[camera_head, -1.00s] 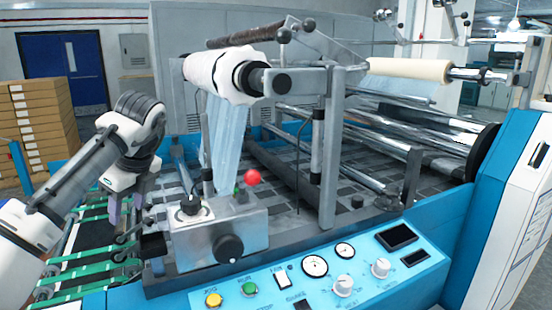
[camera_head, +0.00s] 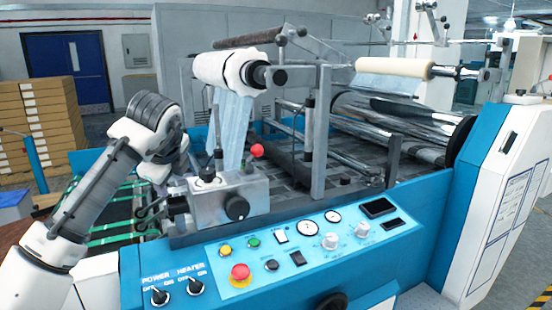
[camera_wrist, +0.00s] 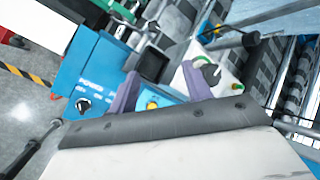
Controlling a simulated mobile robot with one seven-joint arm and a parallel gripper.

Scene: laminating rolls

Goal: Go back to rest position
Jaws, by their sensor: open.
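My gripper (camera_wrist: 160,85) shows in the wrist view as two purple fingers spread apart, with nothing held between them. Behind the fingers lie the blue control panel (camera_wrist: 92,75) and a grey-white box with a black knob. In the head view my white and grey arm stands at the left and hides most of the gripper, to the left of the metal control box (camera_head: 228,198). The laminating machine has a white film roll (camera_head: 222,70) and a cream roll (camera_head: 392,69), both on their shafts.
The blue panel (camera_head: 290,275) with a red emergency button (camera_head: 240,272) lies in front. Green belts (camera_head: 112,225) run near my arm. Stacked cartons (camera_head: 40,125) stand at the back left. Open floor shows at the lower right.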

